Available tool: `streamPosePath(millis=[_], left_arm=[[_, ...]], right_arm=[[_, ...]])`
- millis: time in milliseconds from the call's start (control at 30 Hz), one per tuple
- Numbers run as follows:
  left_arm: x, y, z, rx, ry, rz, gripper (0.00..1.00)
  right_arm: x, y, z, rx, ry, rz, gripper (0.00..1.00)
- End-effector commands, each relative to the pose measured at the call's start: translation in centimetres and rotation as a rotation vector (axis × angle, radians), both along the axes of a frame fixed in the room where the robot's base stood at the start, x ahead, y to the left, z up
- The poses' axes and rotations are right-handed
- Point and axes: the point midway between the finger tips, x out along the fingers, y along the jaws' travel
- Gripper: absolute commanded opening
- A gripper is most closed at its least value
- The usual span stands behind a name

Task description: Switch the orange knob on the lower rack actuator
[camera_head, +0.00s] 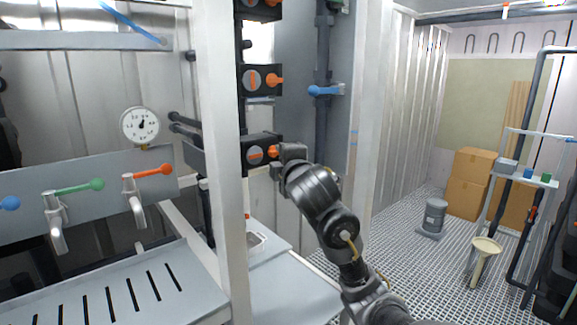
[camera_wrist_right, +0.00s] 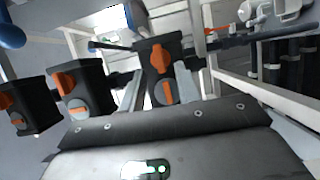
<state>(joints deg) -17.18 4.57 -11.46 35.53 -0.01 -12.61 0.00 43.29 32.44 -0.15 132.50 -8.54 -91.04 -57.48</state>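The lower rack actuator (camera_head: 256,146) is a dark box on the rack post with an orange knob (camera_head: 272,152) and a round grey dial with an orange bar. My right gripper (camera_head: 284,158) is right beside the knob and hides part of the box's right side. In the right wrist view the actuator, with its orange knob (camera_wrist_right: 163,58), shows between and beyond the two grey fingers of my right gripper (camera_wrist_right: 160,88). The fingers are apart, with nothing visibly clamped. I cannot tell whether they touch the knob. My left gripper is not in view.
A similar middle actuator (camera_head: 256,80) sits above on the same post, with another at the top edge. A white upright (camera_head: 222,150) stands just left. A blue-handled valve (camera_head: 325,90) is at the right. Open grating floor (camera_head: 400,225) lies further right.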

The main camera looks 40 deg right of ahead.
Motion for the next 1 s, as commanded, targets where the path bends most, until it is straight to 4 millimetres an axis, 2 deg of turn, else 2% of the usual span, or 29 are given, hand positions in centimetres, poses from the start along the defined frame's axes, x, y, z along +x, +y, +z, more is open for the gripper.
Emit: streamPosePath(millis=[200,267,400,1000], left_arm=[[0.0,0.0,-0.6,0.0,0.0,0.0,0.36],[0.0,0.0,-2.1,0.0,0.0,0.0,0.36],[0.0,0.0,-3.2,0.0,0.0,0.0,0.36],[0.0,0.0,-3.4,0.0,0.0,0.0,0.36]], right_arm=[[-4.3,1.9,-0.1,-0.001,-0.004,0.003,0.33],[-4.8,2.1,-0.5,0.0,-0.008,-0.001,0.33],[-5.9,2.5,-0.3,0.0,-0.004,-0.001,0.33],[-6.4,2.8,0.0,0.0,0.001,0.0,0.33]])
